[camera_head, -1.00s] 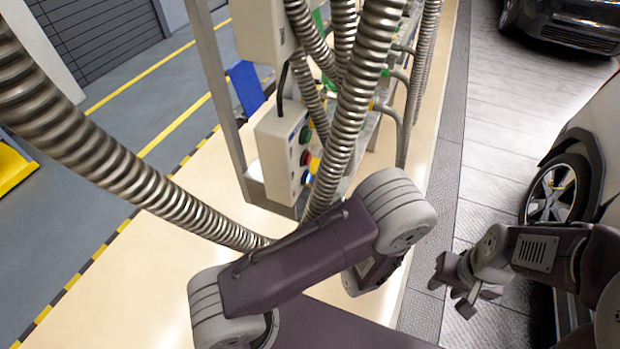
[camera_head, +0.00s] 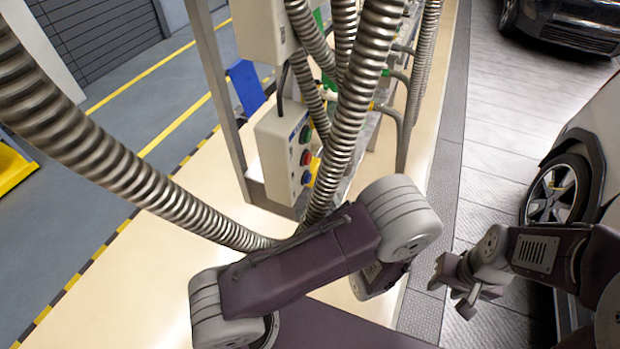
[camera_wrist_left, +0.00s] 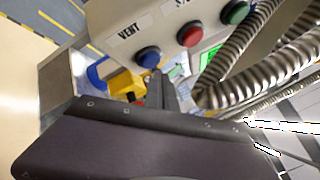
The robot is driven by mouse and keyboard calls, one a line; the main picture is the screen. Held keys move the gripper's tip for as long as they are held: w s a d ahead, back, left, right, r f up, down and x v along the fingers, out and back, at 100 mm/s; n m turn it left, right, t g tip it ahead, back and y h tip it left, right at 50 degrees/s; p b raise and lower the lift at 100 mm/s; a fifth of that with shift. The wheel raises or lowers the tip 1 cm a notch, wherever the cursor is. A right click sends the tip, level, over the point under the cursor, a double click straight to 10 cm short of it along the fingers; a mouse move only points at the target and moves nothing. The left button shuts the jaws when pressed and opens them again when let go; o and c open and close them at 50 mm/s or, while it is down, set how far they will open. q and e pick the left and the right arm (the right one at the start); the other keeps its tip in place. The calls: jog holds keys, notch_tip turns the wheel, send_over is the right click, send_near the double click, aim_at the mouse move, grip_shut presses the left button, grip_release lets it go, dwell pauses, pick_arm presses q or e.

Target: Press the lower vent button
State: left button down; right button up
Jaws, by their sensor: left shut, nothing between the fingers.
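The control box (camera_head: 285,155) hangs on the rack in the head view, with a green, a red and a blue button in a column. The lowest is the blue button (camera_head: 306,178). In the left wrist view the blue button (camera_wrist_left: 149,56) sits beside the word VENT, with the red button (camera_wrist_left: 190,34) and green button (camera_wrist_left: 235,12) to its right. My left gripper (camera_wrist_left: 157,74) is shut and empty, its tips just below the blue button in that view; I cannot tell whether they touch it. In the head view its fingers are hidden. My right gripper (camera_head: 450,296) is open and empty.
Ribbed metal hoses (camera_head: 350,100) run down in front of the rack, close to the control box and my left arm. A hose also passes right of the buttons in the left wrist view (camera_wrist_left: 235,75). A car (camera_head: 575,175) stands at the right.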

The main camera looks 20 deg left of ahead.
pick_arm(q)
jog(key=shift+d, duration=0.15)
jog(key=shift+s+d+b, duration=0.1)
jog(key=shift+d+b, duration=0.2)
jog(key=shift+d, duration=2.1)
